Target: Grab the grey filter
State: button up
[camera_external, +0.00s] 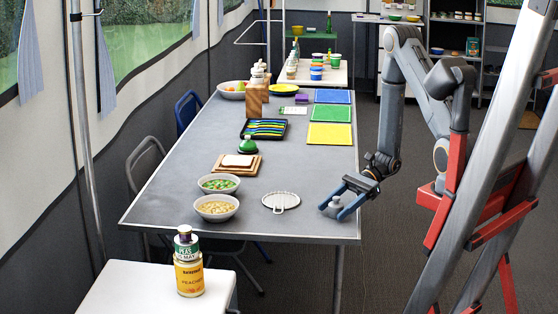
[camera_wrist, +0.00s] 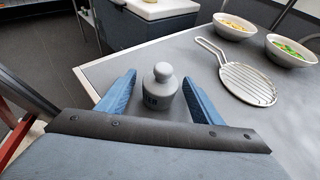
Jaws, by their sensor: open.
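The flat round slotted strainer (camera_external: 281,202), the likely grey filter, lies on the grey table near its front edge. In the wrist view this strainer (camera_wrist: 247,84) is right of my gripper, its handle pointing to the upper left. My gripper (camera_external: 337,206) is low over the table's front right corner, right of the strainer.
Two bowls, one of yellowish pieces (camera_external: 216,208) and one of green pieces (camera_external: 219,184), stand left of the strainer. A wooden board (camera_external: 237,164) and a green knobbed weight (camera_external: 247,146) are farther back. Coloured mats (camera_external: 330,135) line the right side. Bare table surrounds the strainer.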

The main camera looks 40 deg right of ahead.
jog(key=c, duration=1.2)
jog(key=shift+o, duration=0.2)
jog(key=shift+r, duration=0.1)
